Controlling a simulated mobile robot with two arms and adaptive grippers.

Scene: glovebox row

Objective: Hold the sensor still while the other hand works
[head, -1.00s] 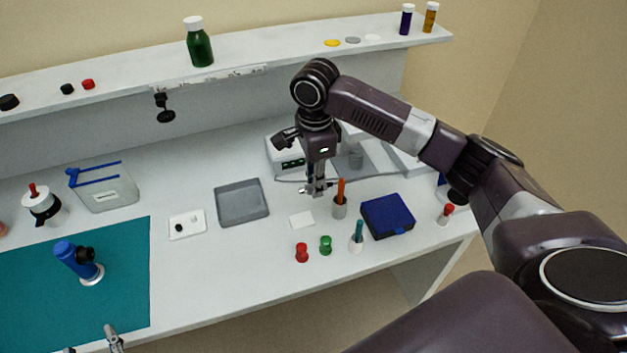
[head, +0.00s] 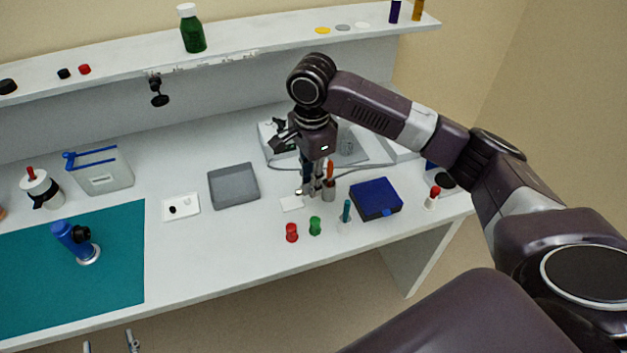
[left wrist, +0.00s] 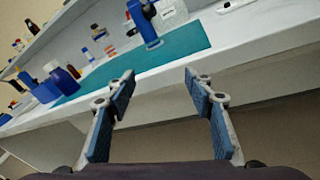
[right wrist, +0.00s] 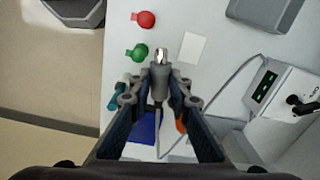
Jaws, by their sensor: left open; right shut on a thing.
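The sensor (right wrist: 160,78) is a short grey cylinder with a shiny metal tip, and a cable trails from it. My right gripper (right wrist: 160,94) is shut on it. In the head view this gripper (head: 312,188) is just above the bench, beside a white card (head: 291,203), with the sensor's tip close to the card. The card also shows in the right wrist view (right wrist: 191,48). I cannot tell whether the tip touches anything. My left gripper (left wrist: 158,84) is open and empty, in front of the bench edge; its fingertips show at the bottom of the head view (head: 110,343).
A meter with a green display (right wrist: 275,90) stands behind the right gripper. A blue instrument (head: 75,240) stands on the teal mat (head: 112,265).

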